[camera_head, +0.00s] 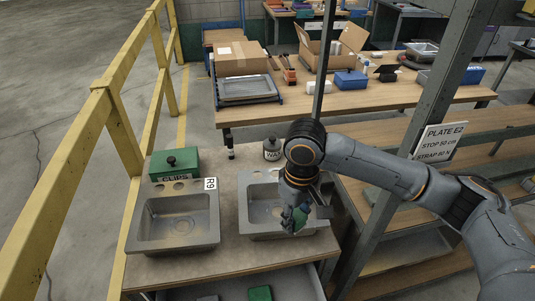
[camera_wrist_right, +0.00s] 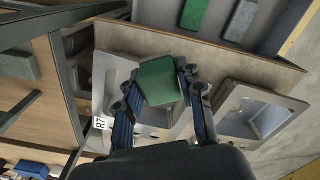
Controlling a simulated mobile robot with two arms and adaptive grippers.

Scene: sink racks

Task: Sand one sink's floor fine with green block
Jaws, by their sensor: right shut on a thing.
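My right gripper (camera_head: 294,212) is shut on a green block (camera_wrist_right: 158,82), its fingers on either side of it in the wrist view. It points down over the right grey sink (camera_head: 258,195), tagged R7 in the wrist view. I cannot tell whether the block touches the sink's floor. The gripper and arm hide part of this basin. The left grey sink (camera_head: 150,207), tagged R9, stands beside it with an empty basin and brownish marks on its floor. My left gripper is not in view.
An open drawer at the front holds another green block (camera_head: 260,293) and a grey block (camera_head: 207,298). A green box (camera_head: 174,164) and a dark jar (camera_head: 272,149) stand behind the sinks. A grey post (camera_head: 402,150) rises right of the bench; a yellow rail (camera_head: 120,130) runs left.

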